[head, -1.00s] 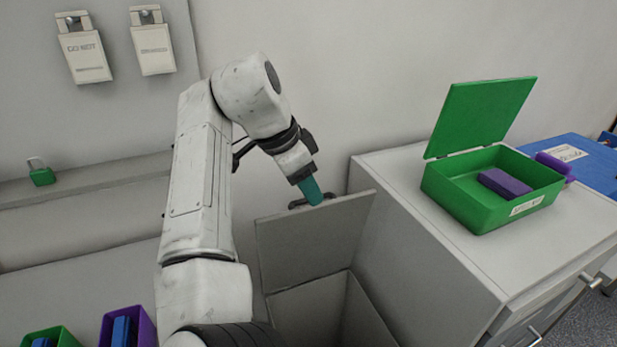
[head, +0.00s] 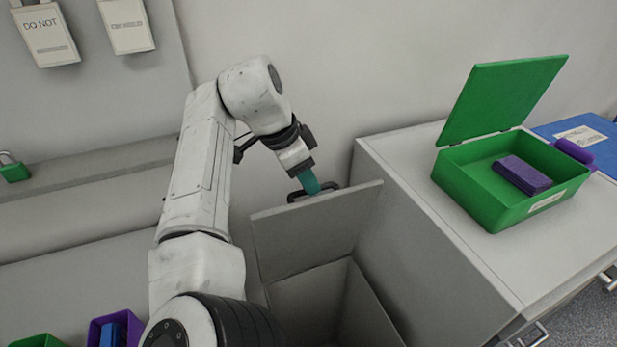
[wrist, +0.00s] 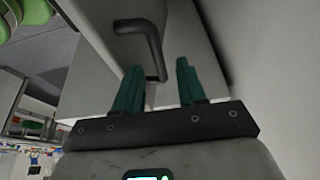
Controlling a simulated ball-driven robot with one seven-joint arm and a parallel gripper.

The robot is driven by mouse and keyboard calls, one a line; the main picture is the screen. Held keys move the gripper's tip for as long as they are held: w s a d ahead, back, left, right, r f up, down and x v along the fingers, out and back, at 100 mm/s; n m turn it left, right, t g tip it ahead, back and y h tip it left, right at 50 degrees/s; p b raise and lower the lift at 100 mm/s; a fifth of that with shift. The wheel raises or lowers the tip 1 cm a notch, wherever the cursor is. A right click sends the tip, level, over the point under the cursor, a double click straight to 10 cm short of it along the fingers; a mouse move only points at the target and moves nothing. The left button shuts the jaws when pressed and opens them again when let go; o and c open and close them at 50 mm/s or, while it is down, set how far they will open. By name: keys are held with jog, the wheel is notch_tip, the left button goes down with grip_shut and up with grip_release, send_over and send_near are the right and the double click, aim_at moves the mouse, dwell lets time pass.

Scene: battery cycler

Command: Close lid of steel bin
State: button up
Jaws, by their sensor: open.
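The steel bin (head: 315,300) is a grey box standing left of the grey cabinet, and its inside shows from above. Its flat lid (head: 310,235) stands raised at the back. A dark handle (head: 318,191) is on the lid's far side near the top edge. My gripper (head: 311,186) reaches down behind the lid at that handle. In the wrist view my gripper (wrist: 160,85) has its two teal fingers spread apart. The dark bent handle (wrist: 150,45) lies just ahead, nearer the left finger; whether they touch I cannot tell.
A green box (head: 480,205) with its lid up and a purple block (head: 522,174) inside stands on the cabinet (head: 410,200) to the right. A wall stands close behind the lid and my arm. Small green and purple bins (head: 95,330) sit at the lower left.

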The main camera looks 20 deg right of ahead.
jog(key=shift+x, duration=0.9)
grip_shut()
